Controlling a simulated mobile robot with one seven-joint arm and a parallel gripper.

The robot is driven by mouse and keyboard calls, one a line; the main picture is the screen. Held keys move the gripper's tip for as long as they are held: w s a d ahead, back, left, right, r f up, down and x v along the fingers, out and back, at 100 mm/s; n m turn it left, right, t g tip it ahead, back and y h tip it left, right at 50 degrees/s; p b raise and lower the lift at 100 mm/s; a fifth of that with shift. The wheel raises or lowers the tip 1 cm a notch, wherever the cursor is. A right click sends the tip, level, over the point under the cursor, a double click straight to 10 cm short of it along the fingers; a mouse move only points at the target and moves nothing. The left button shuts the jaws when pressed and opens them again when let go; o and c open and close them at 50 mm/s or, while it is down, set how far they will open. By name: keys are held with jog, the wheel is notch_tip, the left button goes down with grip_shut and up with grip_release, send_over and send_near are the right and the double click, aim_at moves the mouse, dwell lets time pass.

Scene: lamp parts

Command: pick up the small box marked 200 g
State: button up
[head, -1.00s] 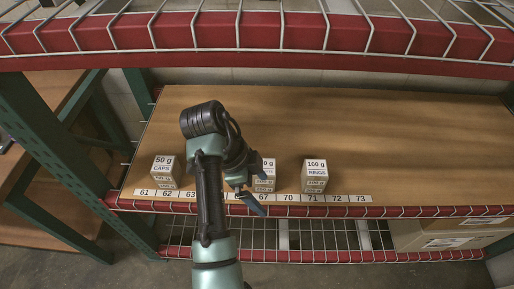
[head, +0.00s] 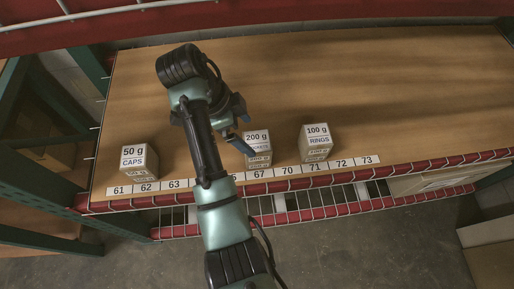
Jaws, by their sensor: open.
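The small box marked 200 g (head: 258,146) stands upright on the wooden shelf (head: 400,100), in the middle of three boxes, behind the number strip near 67. Its left edge is partly covered by my gripper (head: 243,133). My gripper is just left of and in front of the box in the picture, its fingers pointing down to the right. I cannot tell whether a finger touches the box. My gripper is open and holds nothing that I can see.
A box marked 50 g CAPS (head: 139,160) stands at the left, and a box marked 100 g RINGS (head: 316,142) stands to the right. A number strip (head: 290,170) and red front rail (head: 420,165) edge the shelf. The shelf behind the boxes is bare.

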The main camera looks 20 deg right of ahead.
aim_at(257, 141)
jog(key=shift+d+b+x, duration=0.1)
jog(key=shift+b+x, duration=0.25)
jog(key=shift+x, duration=1.2)
jog(key=shift+d+b+x, duration=0.15)
jog(key=shift+b+x, duration=0.15)
jog(key=shift+x, duration=1.25)
jog(key=shift+r, duration=0.1)
jog(key=c, duration=1.4)
